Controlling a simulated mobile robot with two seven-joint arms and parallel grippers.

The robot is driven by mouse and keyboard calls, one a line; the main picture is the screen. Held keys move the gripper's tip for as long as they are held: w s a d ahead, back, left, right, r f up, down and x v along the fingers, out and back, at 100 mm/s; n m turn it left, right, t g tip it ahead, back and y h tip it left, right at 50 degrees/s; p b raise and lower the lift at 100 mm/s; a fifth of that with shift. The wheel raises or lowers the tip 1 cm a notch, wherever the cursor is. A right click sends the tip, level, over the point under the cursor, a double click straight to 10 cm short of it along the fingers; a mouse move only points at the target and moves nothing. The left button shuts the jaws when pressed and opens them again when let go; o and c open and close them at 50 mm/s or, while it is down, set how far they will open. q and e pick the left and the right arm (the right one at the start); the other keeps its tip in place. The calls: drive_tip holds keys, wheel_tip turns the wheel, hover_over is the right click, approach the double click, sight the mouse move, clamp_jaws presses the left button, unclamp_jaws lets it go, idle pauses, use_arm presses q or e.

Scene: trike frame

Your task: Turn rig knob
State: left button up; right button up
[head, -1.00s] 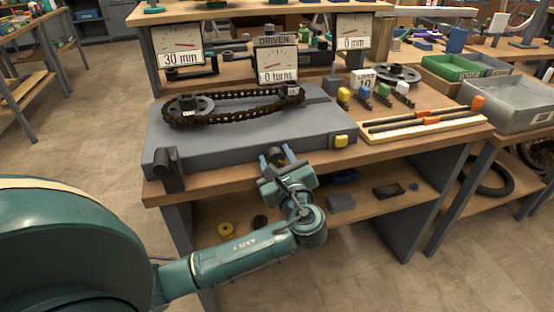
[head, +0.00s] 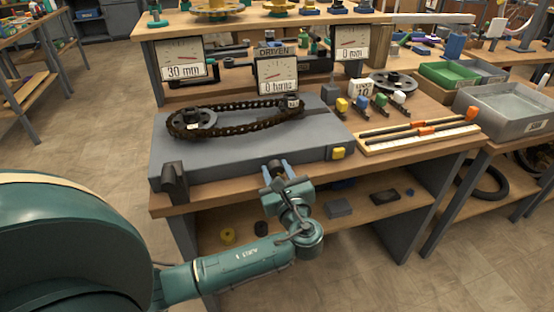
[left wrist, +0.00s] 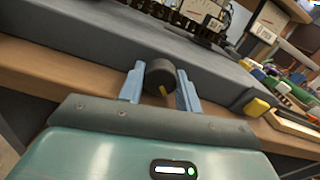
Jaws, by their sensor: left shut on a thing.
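The rig is a grey slab (head: 235,150) on the bench with a dark chain loop (head: 235,122) on top. A dark round knob sits at the slab's front edge; it shows in the left wrist view (left wrist: 159,74) with a small yellow mark. My left gripper (head: 276,167) is at the front edge, its blue fingers on either side of the knob, shut on it. The left wrist view also shows the left gripper (left wrist: 160,90). My right gripper is not in view.
A dark upright handle (head: 174,182) stands at the slab's front left corner and a yellow button (head: 338,153) at its front right. A rod tray (head: 418,135) and a grey bin (head: 505,108) lie to the right. Dials reading 30 mm (head: 183,60) and 0 mm (head: 352,43) stand behind.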

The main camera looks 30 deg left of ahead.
use_arm(q)
drive_tip(key=r+m+p, duration=0.1)
drive_tip(key=p, duration=0.2)
drive_tip(key=shift+m, duration=0.4)
drive_tip(key=m+p, duration=0.1)
drive_tip(key=p, duration=0.1)
drive_tip(key=shift+f+p, duration=0.15)
drive_tip(key=shift+p, duration=0.25)
drive_tip(key=m+p, duration=0.2)
drive_tip(key=p, duration=0.1)
drive_tip(key=shift+f, duration=0.25)
drive_tip(key=shift+f+m, duration=0.1)
drive_tip(key=shift+m, duration=0.3)
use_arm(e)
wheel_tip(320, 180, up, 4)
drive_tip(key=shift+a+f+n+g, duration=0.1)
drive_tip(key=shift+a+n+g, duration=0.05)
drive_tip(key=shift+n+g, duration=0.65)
use_arm(q)
drive_tip(key=shift+f, duration=0.1)
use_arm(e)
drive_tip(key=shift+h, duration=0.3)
use_arm(q)
drive_tip(key=o, duration=0.7)
